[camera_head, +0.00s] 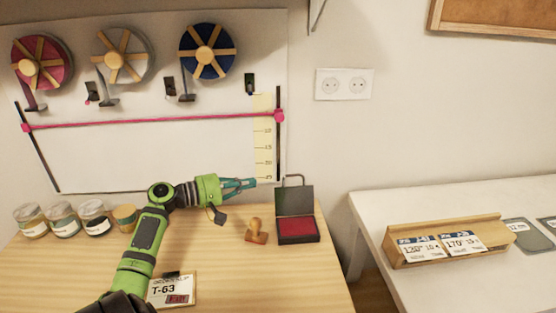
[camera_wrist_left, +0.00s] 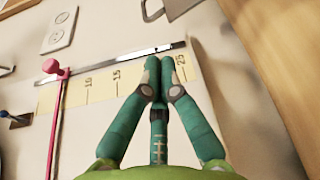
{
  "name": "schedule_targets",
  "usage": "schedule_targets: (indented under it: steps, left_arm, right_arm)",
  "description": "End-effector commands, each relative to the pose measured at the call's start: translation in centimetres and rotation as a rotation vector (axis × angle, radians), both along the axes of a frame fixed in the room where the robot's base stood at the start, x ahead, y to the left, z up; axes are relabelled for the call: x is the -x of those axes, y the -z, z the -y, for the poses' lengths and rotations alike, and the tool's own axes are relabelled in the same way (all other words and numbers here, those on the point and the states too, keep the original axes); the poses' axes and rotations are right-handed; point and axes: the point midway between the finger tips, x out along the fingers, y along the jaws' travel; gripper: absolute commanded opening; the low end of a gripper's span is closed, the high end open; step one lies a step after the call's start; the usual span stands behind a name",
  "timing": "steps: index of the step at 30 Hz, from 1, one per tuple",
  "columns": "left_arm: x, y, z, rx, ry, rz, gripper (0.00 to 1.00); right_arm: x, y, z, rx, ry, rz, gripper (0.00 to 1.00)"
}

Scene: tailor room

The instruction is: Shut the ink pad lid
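The ink pad (camera_head: 298,229) sits on the wooden table near its right edge, with a red pad showing in a dark case. Its dark lid (camera_head: 294,201) stands open, roughly upright at the back of the case. My left gripper (camera_head: 250,183) is left of and slightly above the lid's top edge in the head view, apart from it in the picture. In the left wrist view the teal fingertips (camera_wrist_left: 160,66) are together with nothing between them. The ink pad does not show clearly in the wrist view. My right gripper is out of view.
A wooden stamp (camera_head: 256,231) stands just left of the ink pad. Several jars (camera_head: 63,219) line the table's back left, and a T-63 card (camera_head: 172,289) lies at the front. A wall board with a ruler strip (camera_head: 263,140) is behind the gripper. A white table (camera_head: 375,207) is at right.

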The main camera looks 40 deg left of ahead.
Motion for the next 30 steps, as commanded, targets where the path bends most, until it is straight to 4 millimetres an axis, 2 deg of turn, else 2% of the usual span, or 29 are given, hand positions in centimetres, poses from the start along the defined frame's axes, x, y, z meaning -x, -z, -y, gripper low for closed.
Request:
schedule_targets:
  steps: [5,13,21,30]
  left_arm:
    - [-0.8,0.1,0.3,0.0,0.001,0.001,0.0]
    - [-5.1,0.5,1.8,-0.002,0.002,0.002,0.0]
    - [-8.7,0.9,3.1,-0.001,0.0,0.001,0.0]
    - [-9.4,0.9,3.4,0.0,-0.001,-0.001,0.0]
  right_arm:
    - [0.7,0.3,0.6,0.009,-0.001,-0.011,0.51]
    - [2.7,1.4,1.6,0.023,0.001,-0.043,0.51]
    - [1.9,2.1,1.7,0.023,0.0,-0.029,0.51]
    - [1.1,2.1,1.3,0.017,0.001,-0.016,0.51]
